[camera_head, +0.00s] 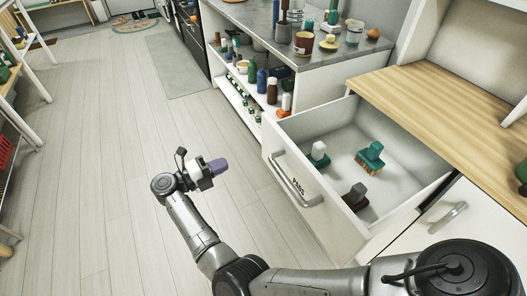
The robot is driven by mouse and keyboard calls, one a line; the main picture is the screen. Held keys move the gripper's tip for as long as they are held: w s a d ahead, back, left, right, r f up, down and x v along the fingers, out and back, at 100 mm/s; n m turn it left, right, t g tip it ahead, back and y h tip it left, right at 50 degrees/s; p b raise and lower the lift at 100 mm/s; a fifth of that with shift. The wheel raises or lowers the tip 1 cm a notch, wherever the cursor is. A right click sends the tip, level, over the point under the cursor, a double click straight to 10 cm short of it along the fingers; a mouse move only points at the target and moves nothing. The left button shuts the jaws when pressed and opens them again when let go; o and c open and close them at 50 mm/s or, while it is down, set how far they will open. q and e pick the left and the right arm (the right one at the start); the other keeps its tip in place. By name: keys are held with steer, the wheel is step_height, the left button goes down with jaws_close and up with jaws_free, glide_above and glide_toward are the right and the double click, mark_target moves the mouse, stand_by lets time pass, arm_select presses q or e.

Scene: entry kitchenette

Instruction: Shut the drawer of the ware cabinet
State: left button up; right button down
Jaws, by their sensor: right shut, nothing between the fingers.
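The drawer (325,208) of the white ware cabinet (408,108) stands pulled out, with its inside in plain view. My right gripper (221,166), with purple fingertips, is shut and empty. In the picture it is left of the drawer front and apart from the handle. My left gripper is not in view.
A grey-topped counter (262,14) with jars and cups stands behind the drawer, with bottles on its open shelves. Another silver handle (447,217) is on the cabinet front at right. Shelving stands at far left. The plank floor (110,150) left of the drawer is clear.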

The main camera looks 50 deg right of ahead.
mark_target(270, 149)
steer(key=shift+m+g, duration=0.3)
steer(key=shift+g, duration=0.3)
steer(key=x, duration=0.9)
steer(key=s+x, duration=0.1)
steer(key=x, duration=0.4)
steer(key=shift+a+f+b, duration=0.25)
steer(key=shift+f+b, duration=0.05)
steer(key=shift+b, duration=0.05)
steer(key=shift+s, duration=0.1)
steer(key=shift+d, duration=0.1)
